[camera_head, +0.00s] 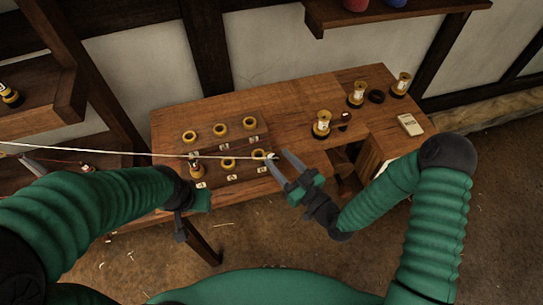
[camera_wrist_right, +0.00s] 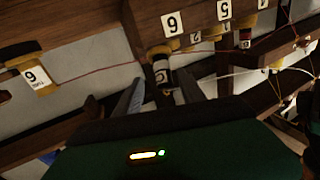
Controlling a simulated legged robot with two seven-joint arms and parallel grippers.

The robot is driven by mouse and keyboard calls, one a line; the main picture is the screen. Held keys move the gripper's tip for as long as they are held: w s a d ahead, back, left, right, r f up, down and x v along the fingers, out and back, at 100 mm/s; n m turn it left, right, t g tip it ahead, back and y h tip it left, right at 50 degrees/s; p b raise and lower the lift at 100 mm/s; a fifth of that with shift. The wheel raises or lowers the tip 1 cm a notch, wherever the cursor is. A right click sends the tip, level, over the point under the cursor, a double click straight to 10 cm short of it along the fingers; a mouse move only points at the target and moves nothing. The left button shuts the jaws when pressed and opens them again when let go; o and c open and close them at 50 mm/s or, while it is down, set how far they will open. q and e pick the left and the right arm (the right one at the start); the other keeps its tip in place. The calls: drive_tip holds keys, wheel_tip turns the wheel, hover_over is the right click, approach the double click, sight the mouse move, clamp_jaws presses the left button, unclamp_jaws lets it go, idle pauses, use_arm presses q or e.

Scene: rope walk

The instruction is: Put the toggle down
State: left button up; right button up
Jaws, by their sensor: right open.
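A pale rope (camera_head: 110,152) runs taut from the left edge across the bench to a small light end (camera_head: 271,156) by my right gripper (camera_head: 280,160). The right gripper is open, its fingers spread beside that end at the front right ring. In the right wrist view, a dark piece with a white label (camera_wrist_right: 161,72), likely the toggle, sits under a yellow ring between the open fingers (camera_wrist_right: 160,92). Whether it is seated in the ring is unclear. My left arm comes in from the left; its gripper (camera_head: 181,226) points down at the bench's front edge, its jaws unclear.
The wooden bench (camera_head: 280,100) carries two rows of yellow rings (camera_head: 219,130) with numbered tags. Yellow-capped pieces (camera_head: 321,124) stand at the right, near a dark ring (camera_head: 376,96) and a white box (camera_head: 410,125). A shelf (camera_head: 390,10) hangs above.

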sight(270, 154)
drive_tip(key=x, duration=0.3)
drive_tip(key=p+x, duration=0.1)
drive_tip(key=shift+w+a+r, duration=0.15)
drive_tip(key=shift+a+r, duration=0.15)
drive_tip(key=shift+a, duration=0.05)
drive_tip(key=shift+w+a+f, duration=0.1)
drive_tip(key=shift+a, duration=0.5)
drive_tip(key=shift+c, duration=0.5)
drive_tip(key=shift+d, duration=0.7)
clamp_jaws()
use_arm(q)
drive_tip(key=shift+a+r, duration=0.1)
drive_tip(key=shift+r, duration=0.45)
use_arm(e)
drive_tip(key=shift+a, duration=0.1)
